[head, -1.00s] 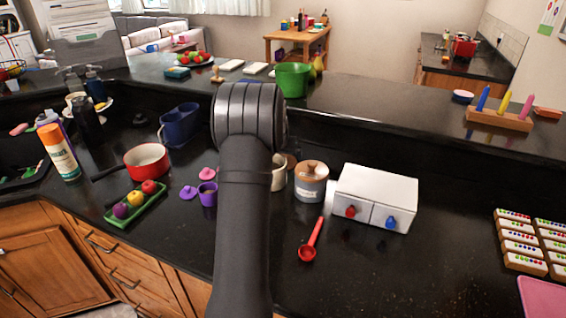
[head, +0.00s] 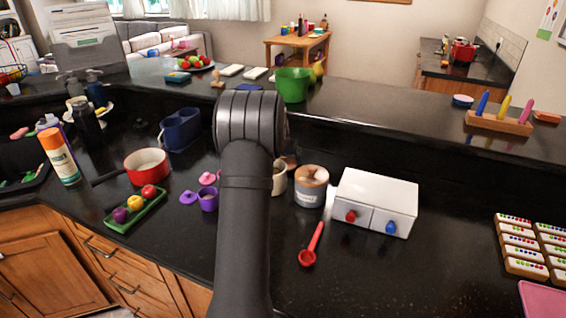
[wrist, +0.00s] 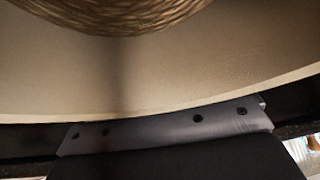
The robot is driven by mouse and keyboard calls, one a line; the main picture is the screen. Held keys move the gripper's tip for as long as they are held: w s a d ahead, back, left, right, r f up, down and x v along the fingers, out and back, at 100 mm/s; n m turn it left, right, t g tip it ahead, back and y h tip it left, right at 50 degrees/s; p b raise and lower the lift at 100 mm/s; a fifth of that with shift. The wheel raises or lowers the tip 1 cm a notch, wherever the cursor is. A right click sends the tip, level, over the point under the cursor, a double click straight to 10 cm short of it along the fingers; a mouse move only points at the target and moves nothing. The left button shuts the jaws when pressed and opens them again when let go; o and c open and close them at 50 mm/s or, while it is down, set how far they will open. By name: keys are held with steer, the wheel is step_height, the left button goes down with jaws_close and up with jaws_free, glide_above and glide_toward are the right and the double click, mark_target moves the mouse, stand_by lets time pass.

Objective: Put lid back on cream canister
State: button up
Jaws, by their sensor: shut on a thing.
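The cream canister (head: 279,178) stands on the black counter, mostly hidden behind my arm in the head view. A small brown edge (head: 291,160) shows just behind it; I cannot tell what it belongs to. My gripper is hidden behind my arm in the head view. In the wrist view its grey finger part (wrist: 165,130) lies against a large pale round piece (wrist: 70,85) with a wood-grained part (wrist: 110,12) at the top. This looks like the lid, held very close to the camera. Whether the lid touches the canister is hidden.
A grey canister with a wooden lid (head: 311,188) stands close on the right, beside a white drawer box (head: 375,200). A red scoop (head: 312,245) lies in front. A purple cup (head: 208,200) and a red pan (head: 147,162) are left.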

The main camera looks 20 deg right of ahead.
steer(key=r, duration=0.9)
steer(key=shift+s+a, duration=0.4)
steer(key=s+a+r, duration=0.5)
steer(key=s+a, duration=0.2)
steer(key=s, duration=0.1)
step_height(320, 180, down, 6)
steer(key=shift+d+f, duration=0.15)
steer(key=shift+f, duration=0.1)
steer(key=shift+f, duration=0.2)
stand_by(1.2)
steer(key=o, duration=0.7)
steer(key=shift+r, duration=3.5)
